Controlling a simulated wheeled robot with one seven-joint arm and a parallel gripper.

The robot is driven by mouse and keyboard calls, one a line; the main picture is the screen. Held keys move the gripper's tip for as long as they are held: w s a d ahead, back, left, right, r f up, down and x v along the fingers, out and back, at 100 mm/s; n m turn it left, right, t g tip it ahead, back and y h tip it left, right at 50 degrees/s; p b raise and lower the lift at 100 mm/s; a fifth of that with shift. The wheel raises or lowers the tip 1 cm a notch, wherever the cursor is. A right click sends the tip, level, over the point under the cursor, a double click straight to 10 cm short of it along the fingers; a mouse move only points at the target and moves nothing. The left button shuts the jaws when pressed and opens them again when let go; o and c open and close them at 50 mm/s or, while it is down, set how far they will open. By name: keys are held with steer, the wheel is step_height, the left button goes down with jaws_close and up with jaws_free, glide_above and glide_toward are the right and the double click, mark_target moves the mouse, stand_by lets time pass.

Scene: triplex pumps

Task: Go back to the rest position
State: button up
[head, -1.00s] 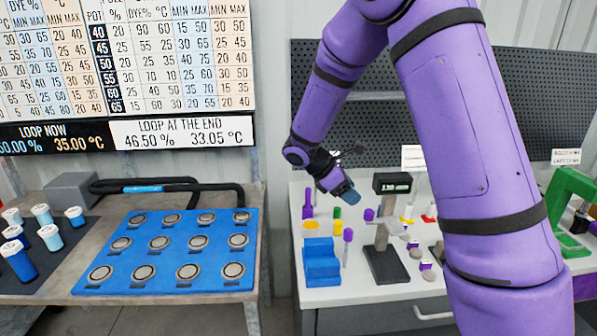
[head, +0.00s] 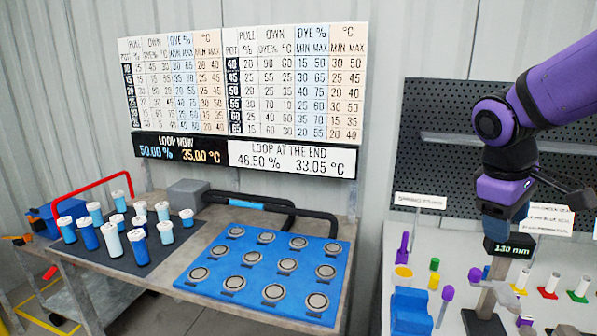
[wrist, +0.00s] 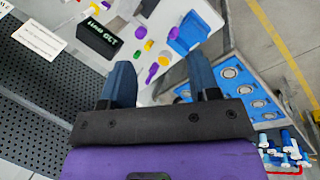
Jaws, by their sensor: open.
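My purple arm comes in from the right edge of the head view. My gripper (head: 505,220) points down in front of the white bench, close to the black display reading 130 mm (head: 510,248). In the wrist view the two blue-grey fingers of my gripper (wrist: 162,85) stand apart with nothing between them. The display also shows in the wrist view (wrist: 97,38), beyond the left finger. The fingertips are partly lost against the display in the head view.
A blue plate with several round metal discs (head: 215,290) lies on the left bench. Several blue and white cylinders stand on a dark mat (head: 110,262). A blue block (head: 410,308) and small coloured parts sit on the white bench (head: 450,260). A black pegboard (head: 440,115) stands behind.

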steer(key=s+a+r+m+t+y, duration=0.1)
steer(key=s+a+r+m+t, duration=0.1)
steer(key=s, duration=0.4)
steer(key=s+a+r+m+t+y, duration=0.1)
steer(key=s+r+m+t+y, duration=0.1)
steer(key=s+m, duration=0.2)
steer(key=shift+s+a+r+t, duration=0.3)
steer(key=shift+s+a, duration=0.1)
steer(key=shift+s, duration=1.2)
stand_by(0.4)
